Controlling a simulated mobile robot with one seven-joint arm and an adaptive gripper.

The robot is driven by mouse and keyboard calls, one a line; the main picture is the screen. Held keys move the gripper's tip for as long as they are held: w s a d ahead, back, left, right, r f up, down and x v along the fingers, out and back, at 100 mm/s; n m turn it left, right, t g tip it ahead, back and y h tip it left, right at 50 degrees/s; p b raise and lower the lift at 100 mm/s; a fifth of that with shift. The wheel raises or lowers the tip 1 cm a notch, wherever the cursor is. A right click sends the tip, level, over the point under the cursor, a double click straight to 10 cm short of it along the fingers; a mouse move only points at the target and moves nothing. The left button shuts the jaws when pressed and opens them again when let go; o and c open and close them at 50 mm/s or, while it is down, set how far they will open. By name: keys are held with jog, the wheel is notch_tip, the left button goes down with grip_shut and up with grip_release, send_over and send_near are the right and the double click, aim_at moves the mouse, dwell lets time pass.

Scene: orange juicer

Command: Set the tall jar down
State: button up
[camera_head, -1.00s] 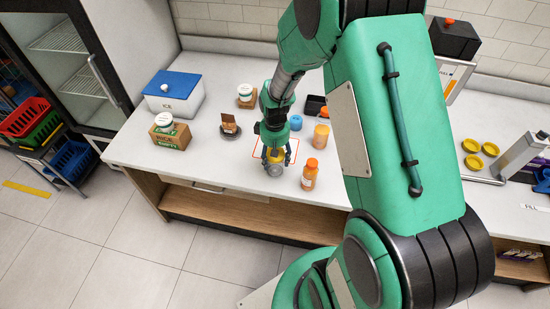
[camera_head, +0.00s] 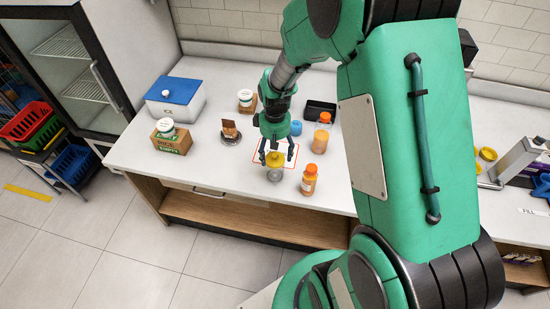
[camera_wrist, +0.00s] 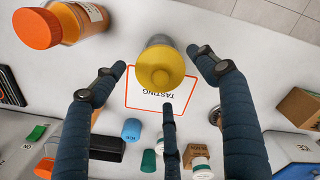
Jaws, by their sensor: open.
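The tall jar (camera_head: 275,175), clear-grey with a yellow lid, stands on the white counter. In the wrist view its yellow lid (camera_wrist: 160,68) faces me and hides most of its body. The jar appears at the front edge of the red-outlined TASTING square (camera_head: 292,152); its base is partly hidden, so exact overlap is unclear. The square also shows in the wrist view (camera_wrist: 133,102). My gripper (camera_head: 273,158) is open above and behind the jar, its fingers spread to either side. In the wrist view the gripper (camera_wrist: 160,72) shows gaps between fingers and lid.
An orange-capped bottle (camera_head: 309,180) stands close to the right of the jar, another (camera_head: 321,133) farther back. The counter left of the jar is clear.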

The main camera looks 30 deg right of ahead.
jog(key=shift+r+p, duration=0.45)
jog(key=shift+r, duration=2.35)
jog(key=shift+r, duration=0.1)
jog(key=shift+a+r, duration=0.15)
jog(key=shift+r, duration=0.2)
jog(key=s+a+r+t, duration=0.1)
jog(key=s+a+r, duration=0.3)
jog(key=r, duration=0.4)
jog(key=s+a+r+m+t, duration=0.15)
jog(key=s+a+r, duration=0.25)
jog(key=r, duration=0.4)
jog(key=s+a+r+t, duration=0.2)
jog(key=s+a+r, duration=0.2)
jog(key=r, duration=0.4)
jog(key=s+a+r+t, duration=0.1)
jog(key=s+a+r, duration=0.1)
jog(key=s, duration=0.6)
jog(key=shift+a+r, duration=0.3)
jog(key=shift+r, duration=0.55)
jog(key=shift+s, duration=0.1)
